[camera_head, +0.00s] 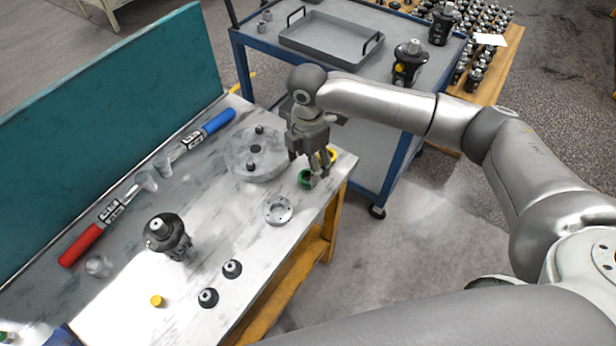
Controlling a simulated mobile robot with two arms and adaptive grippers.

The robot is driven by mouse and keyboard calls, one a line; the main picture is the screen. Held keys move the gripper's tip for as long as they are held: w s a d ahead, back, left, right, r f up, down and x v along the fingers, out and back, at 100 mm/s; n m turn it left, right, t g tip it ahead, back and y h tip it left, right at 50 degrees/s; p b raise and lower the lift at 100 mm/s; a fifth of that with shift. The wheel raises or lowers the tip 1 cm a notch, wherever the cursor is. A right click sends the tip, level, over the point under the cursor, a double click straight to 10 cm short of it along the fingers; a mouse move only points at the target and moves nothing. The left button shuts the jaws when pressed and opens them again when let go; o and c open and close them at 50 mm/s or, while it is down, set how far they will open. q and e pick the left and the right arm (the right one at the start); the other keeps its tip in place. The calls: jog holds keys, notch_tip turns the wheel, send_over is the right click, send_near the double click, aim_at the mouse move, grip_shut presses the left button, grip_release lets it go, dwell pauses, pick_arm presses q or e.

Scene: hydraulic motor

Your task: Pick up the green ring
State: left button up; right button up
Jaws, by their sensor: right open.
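The green ring (304,178) lies on the table near its far right corner, partly covered by my gripper. A yellow ring-like part (330,155) sits just behind it. My right gripper (305,168) points down over the green ring, its fingers open at or just above it. I cannot tell whether the fingers touch the ring. My left gripper is not in view.
A round grey plate (256,153) lies left of the gripper, and a metal flange (278,210) in front. A black motor (167,235), two black caps (220,284) and a yellow cap (157,301) stand nearer. A blue cart (385,150) with a tray (330,40) is behind.

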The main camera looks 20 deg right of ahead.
jog(key=f, duration=0.3)
jog(key=f+p, duration=0.1)
jog(key=f, duration=0.1)
jog(key=shift+d, duration=0.25)
jog(key=shift+r, duration=0.1)
jog(key=c, duration=0.8)
